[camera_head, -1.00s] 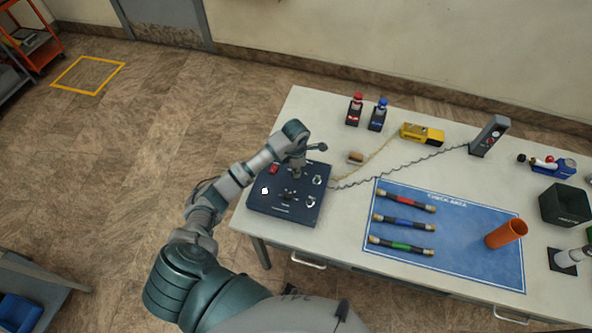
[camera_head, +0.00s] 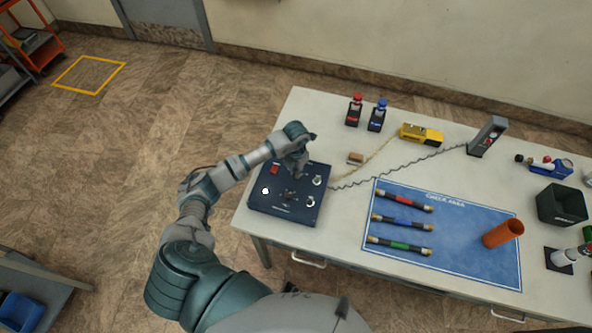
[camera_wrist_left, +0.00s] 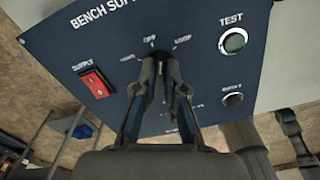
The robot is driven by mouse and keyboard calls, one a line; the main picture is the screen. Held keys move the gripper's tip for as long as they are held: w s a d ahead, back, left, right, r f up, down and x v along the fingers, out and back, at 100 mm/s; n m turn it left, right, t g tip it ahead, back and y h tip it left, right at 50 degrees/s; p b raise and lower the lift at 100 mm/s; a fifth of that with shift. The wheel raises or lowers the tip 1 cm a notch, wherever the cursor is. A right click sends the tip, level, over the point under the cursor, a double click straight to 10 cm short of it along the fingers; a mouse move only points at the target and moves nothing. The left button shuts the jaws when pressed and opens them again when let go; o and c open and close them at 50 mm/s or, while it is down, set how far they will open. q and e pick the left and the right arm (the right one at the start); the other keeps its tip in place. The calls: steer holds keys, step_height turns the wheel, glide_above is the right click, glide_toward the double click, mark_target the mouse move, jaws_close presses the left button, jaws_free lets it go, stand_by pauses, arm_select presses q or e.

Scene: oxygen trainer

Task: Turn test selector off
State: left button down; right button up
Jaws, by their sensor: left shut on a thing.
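The dark blue bench supply panel (camera_head: 268,207) lies at the left end of the table. My left gripper (camera_wrist_left: 163,78) is over its upper middle, with its fingertips closed together on the dark test selector knob (camera_wrist_left: 160,54) in the wrist view. The fingers hide most of the knob, so its pointer direction cannot be read. Lettering, including what looks like OFF, sits around the knob. In the head view the left gripper (camera_head: 297,174) reaches down onto the panel. The right gripper is not in view.
The panel also carries a red rocker switch (camera_wrist_left: 97,83), a round TEST button (camera_wrist_left: 234,41) and a smaller dark knob (camera_wrist_left: 232,99). A grey cord runs from the panel to a grey device (camera_head: 487,137). A blue mat (camera_head: 465,255) lies to the right.

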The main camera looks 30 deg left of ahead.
arm_select(q)
steer(key=shift+w+a+r+n+p, duration=0.1)
steer(key=shift+n+p, duration=0.15)
steer(key=shift+n, duration=0.85)
steer(key=shift+w+r+n+p, duration=0.1)
steer(key=shift+n+p, duration=0.1)
steer(key=shift+n, duration=0.9)
steer(key=c, duration=1.4)
jaws_free()
steer(key=shift+o, duration=0.8)
steer(key=shift+f, duration=0.1)
step_height(320, 180, up, 12)
steer(key=shift+f, duration=0.15)
